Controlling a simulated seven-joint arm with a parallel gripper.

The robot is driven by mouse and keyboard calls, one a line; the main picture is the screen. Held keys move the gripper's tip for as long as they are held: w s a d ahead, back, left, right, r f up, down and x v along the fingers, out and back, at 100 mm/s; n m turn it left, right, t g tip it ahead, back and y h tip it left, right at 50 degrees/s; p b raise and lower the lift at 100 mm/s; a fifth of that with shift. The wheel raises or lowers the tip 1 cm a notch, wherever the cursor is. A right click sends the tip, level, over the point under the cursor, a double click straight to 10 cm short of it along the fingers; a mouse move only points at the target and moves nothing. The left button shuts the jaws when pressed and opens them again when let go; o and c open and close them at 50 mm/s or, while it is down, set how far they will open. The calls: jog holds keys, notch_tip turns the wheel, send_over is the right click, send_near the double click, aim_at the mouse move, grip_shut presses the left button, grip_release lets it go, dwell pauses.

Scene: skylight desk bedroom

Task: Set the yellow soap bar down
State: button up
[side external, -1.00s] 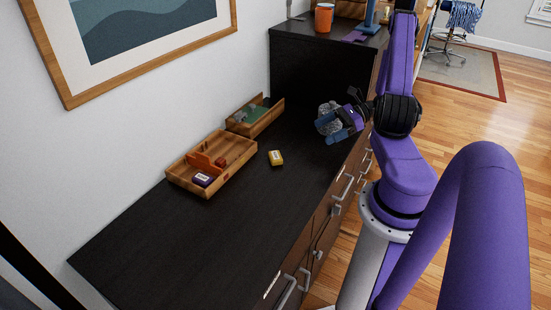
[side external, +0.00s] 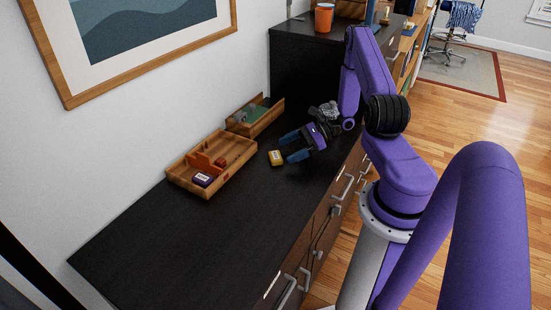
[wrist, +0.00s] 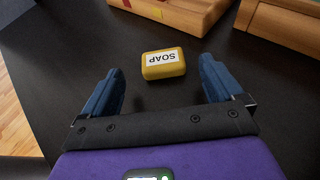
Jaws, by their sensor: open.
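The yellow soap bar (side external: 276,158) lies on the dark dresser top (side external: 215,235), in front of the wooden trays. In the wrist view the soap bar (wrist: 163,63) has a white SOAP label and sits just beyond the gap between my fingertips. My gripper (side external: 283,148) is open and empty, low over the dresser and just right of the soap. Its blue fingers also show in the wrist view (wrist: 162,78), one on each side of the bar's line and apart from it.
A grey lump (side external: 329,110) shows beside my gripper. The front left of the dresser is clear.

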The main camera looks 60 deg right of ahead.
aim_at(278, 155)
jog(key=shift+x, duration=1.85)
jog(key=shift+d+f, duration=0.2)
jog(key=c, duration=1.2)
jog(key=shift+c, duration=0.2)
